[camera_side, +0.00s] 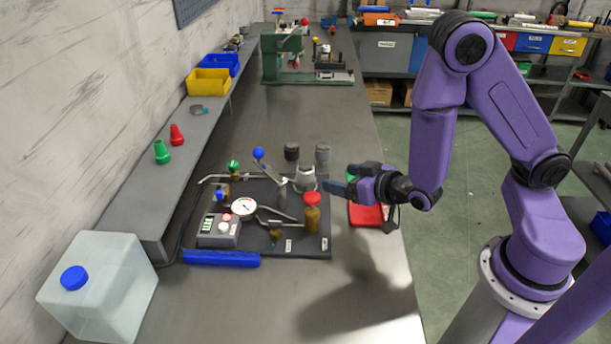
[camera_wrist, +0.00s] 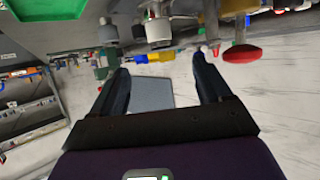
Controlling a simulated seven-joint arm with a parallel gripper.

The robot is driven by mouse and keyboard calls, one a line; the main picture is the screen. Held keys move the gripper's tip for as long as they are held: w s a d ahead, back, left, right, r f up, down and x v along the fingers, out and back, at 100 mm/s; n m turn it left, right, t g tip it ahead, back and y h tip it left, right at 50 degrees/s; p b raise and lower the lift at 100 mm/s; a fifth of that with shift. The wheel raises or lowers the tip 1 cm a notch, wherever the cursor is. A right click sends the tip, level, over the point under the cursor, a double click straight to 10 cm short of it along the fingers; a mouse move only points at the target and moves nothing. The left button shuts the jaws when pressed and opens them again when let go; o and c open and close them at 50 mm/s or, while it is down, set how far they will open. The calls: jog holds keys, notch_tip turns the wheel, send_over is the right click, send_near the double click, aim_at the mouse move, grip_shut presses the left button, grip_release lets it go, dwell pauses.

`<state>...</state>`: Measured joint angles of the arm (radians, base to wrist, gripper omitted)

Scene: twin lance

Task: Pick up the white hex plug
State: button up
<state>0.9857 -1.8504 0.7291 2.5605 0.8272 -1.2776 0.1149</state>
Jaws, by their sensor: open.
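A pale, stubby fitting that looks like the white hex plug (camera_side: 306,180) stands at the back right of the dark fixture board (camera_side: 285,247) in the side view. I cannot make out its hex shape for certain. A whitish block-like part in the wrist view (camera_wrist: 158,29) may be the same thing. My gripper (camera_side: 344,179) is just to the right of the pale fitting, pointing left at about its height, apart from it. In the wrist view my gripper's two dark fingers (camera_wrist: 160,72) are spread with nothing between them.
The board carries a red knob (camera_side: 313,199), a dial gauge (camera_side: 243,206) and levers with blue and green balls. A red tray (camera_side: 366,214) lies below my gripper. The bench front is clear.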

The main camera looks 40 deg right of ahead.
aim_at(301, 169)
jog(key=shift+x, duration=8.1)
jog(key=c, duration=1.3)
